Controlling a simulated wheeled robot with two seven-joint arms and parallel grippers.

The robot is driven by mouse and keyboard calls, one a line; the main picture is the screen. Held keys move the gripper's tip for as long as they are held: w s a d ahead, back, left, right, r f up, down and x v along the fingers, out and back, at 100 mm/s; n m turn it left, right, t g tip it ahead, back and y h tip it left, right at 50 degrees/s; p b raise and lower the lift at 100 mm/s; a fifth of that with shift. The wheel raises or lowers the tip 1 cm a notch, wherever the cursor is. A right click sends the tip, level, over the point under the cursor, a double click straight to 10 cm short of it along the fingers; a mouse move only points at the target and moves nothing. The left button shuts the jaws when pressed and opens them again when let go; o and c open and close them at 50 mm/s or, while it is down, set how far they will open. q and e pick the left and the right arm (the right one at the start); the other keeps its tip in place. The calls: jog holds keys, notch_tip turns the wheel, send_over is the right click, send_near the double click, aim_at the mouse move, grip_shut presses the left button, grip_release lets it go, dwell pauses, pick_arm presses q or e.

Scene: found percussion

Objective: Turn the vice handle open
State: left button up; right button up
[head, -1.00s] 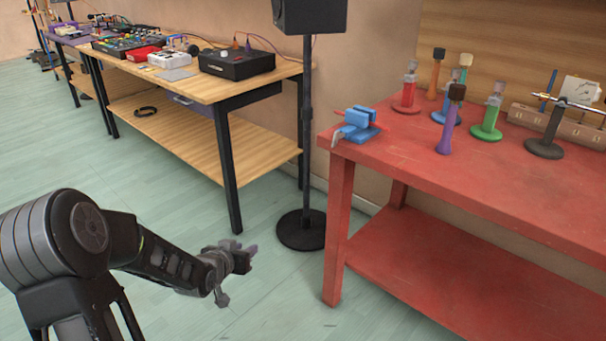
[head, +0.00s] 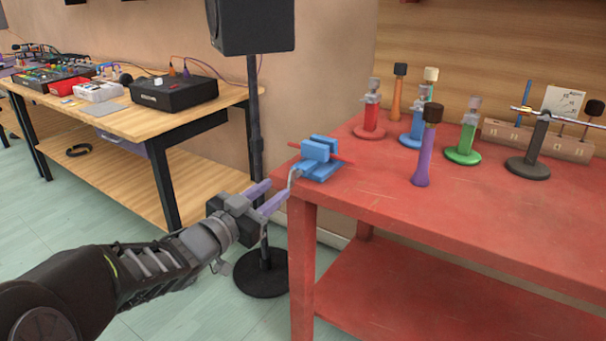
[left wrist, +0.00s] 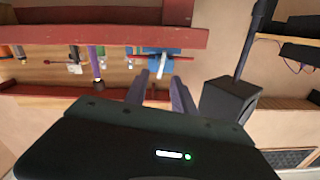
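The blue vice (head: 318,160) sits on the near left corner of the red table (head: 400,200), with a red bar across it. Its grey handle (head: 294,176) hangs at its left side by the table edge. My left gripper (head: 265,196) is open, with two purple fingers pointing at the handle from the left and a little below. In the left wrist view the vice (left wrist: 165,62) appears above, and the handle (left wrist: 155,78) shows just beyond the gap between the fingers (left wrist: 160,85). No contact is clear. My right gripper is not in view.
Several coloured stands and a purple mallet (head: 424,160) stand further right on the red table. A black speaker (head: 250,25) on a pole with a round base (head: 262,274) stands just behind my left gripper. A wooden bench (head: 130,122) with electronics is at the left.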

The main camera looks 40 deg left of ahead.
aim_at(289, 180)
pick_arm(q)
jog(key=shift+w, duration=0.1)
jog(key=shift+w+a+f, duration=0.1)
jog(key=shift+w, duration=0.35)
jog(key=w+b, duration=0.1)
jog(key=w, duration=0.5)
jog(key=shift+a+b, duration=0.1)
jog(key=shift+b, duration=0.25)
jog(key=shift+w, duration=0.45)
grip_shut()
